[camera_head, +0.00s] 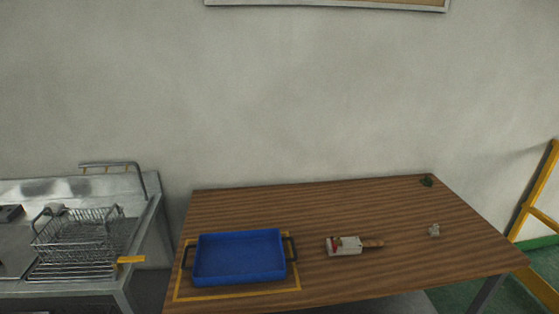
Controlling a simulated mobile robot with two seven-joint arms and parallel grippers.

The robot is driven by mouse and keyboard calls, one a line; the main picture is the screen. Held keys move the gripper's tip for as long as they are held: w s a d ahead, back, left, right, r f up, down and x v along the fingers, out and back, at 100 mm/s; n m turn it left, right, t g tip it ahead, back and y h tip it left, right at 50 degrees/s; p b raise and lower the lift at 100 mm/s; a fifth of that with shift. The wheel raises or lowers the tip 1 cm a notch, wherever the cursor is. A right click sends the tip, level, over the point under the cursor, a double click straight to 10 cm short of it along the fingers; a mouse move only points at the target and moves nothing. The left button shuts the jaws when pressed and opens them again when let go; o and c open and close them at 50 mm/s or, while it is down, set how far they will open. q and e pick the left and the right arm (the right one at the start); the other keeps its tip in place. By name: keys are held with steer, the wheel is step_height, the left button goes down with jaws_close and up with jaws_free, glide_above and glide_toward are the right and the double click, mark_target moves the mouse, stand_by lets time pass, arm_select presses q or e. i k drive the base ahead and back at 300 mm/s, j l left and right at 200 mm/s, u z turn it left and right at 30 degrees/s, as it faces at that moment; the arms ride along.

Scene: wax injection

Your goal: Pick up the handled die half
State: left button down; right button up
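The handled die half (345,246) is a small pale grey block with a red mark on its left part and a brown handle (373,243) pointing right. It lies on the wooden table (330,205), right of the blue tray. Neither of my grippers shows in the head view, so nothing is seen touching the die half.
A blue tray (240,277) with dark side handles sits inside a yellow outline at the table's left. A small grey object (434,230) and a small dark object (427,180) lie at the right. A metal sink unit with a wire basket (78,234) stands left. Yellow railing (540,195) stands right.

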mark_target(351, 246)
steer(key=u, duration=0.4)
steer(key=l+u, duration=0.55)
steer(key=u, duration=0.2)
steer(key=k+l+u, duration=0.15)
steer(key=u, duration=0.25)
steer(key=k+l+u, duration=0.15)
steer(key=l, duration=0.2)
steer(key=k+l+u, duration=0.1)
steer(key=l, duration=0.25)
steer(key=k+l+u, duration=0.15)
steer(key=k+l, duration=0.15)
